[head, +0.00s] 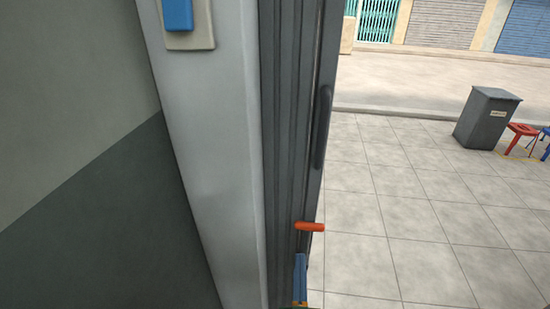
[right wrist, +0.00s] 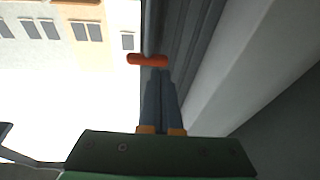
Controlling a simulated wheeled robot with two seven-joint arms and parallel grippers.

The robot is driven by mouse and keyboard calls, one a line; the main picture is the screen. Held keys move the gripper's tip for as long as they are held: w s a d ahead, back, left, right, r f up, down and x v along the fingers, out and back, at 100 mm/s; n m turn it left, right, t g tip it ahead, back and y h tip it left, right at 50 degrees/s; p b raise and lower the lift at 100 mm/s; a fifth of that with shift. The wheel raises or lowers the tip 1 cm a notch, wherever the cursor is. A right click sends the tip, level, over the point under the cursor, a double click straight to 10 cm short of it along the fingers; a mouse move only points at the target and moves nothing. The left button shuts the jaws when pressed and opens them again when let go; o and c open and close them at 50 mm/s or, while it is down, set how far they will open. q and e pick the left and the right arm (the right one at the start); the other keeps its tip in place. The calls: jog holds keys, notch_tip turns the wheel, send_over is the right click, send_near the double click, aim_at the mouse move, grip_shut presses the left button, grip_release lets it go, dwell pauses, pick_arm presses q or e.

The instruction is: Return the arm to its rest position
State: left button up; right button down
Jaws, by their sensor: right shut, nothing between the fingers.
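My right gripper (head: 300,262) shows at the bottom middle of the head view, its blue-grey fingers pointing up along the grey folded door. In the right wrist view the two fingers (right wrist: 158,75) lie side by side, shut and empty, with orange bands at their bases. An orange lever (head: 310,227) on the door is just beyond the fingertips. It also shows in the right wrist view (right wrist: 148,59). I cannot tell whether the fingertips touch it. My left gripper is in neither view.
The dark folded door (head: 290,120) stands close beside the right gripper, with a long vertical handle (head: 322,125). A pale post (head: 215,150) carries a blue switch (head: 178,15). Outside are open tiled pavement, a grey bin (head: 485,118) and a red stool (head: 522,133).

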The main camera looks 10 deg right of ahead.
jog(key=s+a+f+n+g+y+p, duration=0.1)
jog(key=s+f+n+g+y+p, duration=0.3)
jog(key=f, duration=0.5)
jog(key=s+f+n+g+y+p, duration=0.1)
jog(key=s+f+g+y+p, duration=0.1)
jog(key=s+f+g, duration=0.55)
jog(key=s+d+f+g+p, duration=0.1)
jog(key=s+d+f+g, duration=0.1)
jog(key=s, duration=0.5)
jog(key=s+d+f+g+h+p, duration=0.1)
jog(key=s+d+f+g, duration=0.2)
jog(key=s+d+f, duration=0.2)
jog(key=s+d+f+m+g+h, duration=0.1)
jog(key=s+d+f+g, duration=0.2)
jog(key=s, duration=0.5)
jog(key=shift+s+d+f+p, duration=0.2)
jog(key=shift+s+d+p, duration=0.05)
jog(key=shift+s+p, duration=0.15)
jog(key=shift+w, duration=0.1)
